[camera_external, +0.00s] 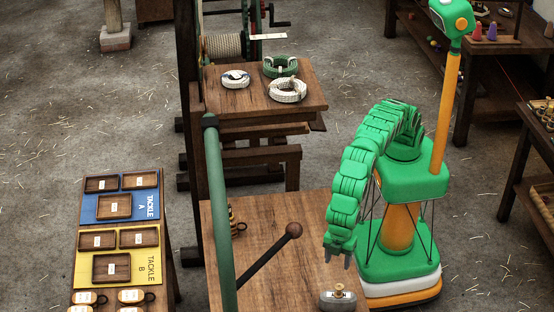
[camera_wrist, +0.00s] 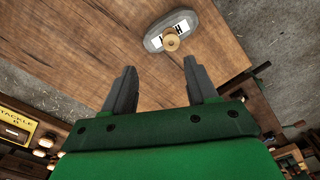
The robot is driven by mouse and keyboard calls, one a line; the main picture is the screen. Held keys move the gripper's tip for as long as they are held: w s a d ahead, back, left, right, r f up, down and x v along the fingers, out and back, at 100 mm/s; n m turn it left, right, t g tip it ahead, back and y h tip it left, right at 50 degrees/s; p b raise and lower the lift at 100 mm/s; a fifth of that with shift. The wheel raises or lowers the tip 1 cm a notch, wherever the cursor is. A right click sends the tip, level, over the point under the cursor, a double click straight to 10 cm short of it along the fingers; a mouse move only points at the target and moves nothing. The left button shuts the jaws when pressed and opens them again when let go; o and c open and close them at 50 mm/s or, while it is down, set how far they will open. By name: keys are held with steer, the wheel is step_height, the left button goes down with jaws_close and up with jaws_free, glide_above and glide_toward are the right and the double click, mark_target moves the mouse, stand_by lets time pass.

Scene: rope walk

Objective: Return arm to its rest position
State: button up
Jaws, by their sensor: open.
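My gripper (camera_external: 338,254) hangs at the end of my green arm, pointing down over the right edge of the wooden table (camera_external: 265,265). In the wrist view my gripper (camera_wrist: 156,85) has its two grey fingers wide apart, with nothing between them. A grey oval weight with a wooden knob (camera_external: 338,300) sits at the table's front right. It also shows in the wrist view as the grey weight (camera_wrist: 158,42), beyond the fingertips and apart from them. My arm is bent in an arch from my base.
A dark lever with a round knob (camera_external: 293,230) and a green post (camera_external: 220,200) stand left of my gripper. Rope coils (camera_external: 287,90) lie on a bench behind. Blue and yellow tackle trays (camera_external: 152,255) are at left. Open floor (camera_external: 335,60) lies behind.

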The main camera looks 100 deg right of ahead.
steer(key=w+d+r+m, duration=0.1)
steer(key=w+d+r, duration=0.15)
steer(key=d, duration=0.45)
steer(key=w+d+r+m, duration=0.15)
steer(key=d+r, duration=0.25)
steer(key=d, duration=0.4)
steer(key=w+d+r+m, duration=0.1)
steer(key=w+d+r, duration=0.2)
steer(key=d, duration=0.4)
steer(key=s+d+r+m, duration=0.2)
steer(key=d+r, duration=0.1)
steer(key=d, duration=0.8)
steer(key=s+d+r+m, duration=0.2)
steer(key=d, duration=0.8)
steer(key=s+d+m, duration=0.2)
steer(key=s+d, duration=0.9)
steer(key=d, duration=0.3)
steer(key=s+d+f+g, duration=0.1)
steer(key=s+d+f, duration=0.1)
steer(key=s+d, duration=0.3)
steer(key=s+d+f+m, duration=0.1)
steer(key=s+d+f, duration=0.2)
steer(key=s, duration=1)
steer(key=shift+s+d+g, duration=0.35)
steer(key=shift+d+g, duration=0.05)
steer(key=shift+d, duration=0.65)
steer(key=shift+m, duration=0.25)
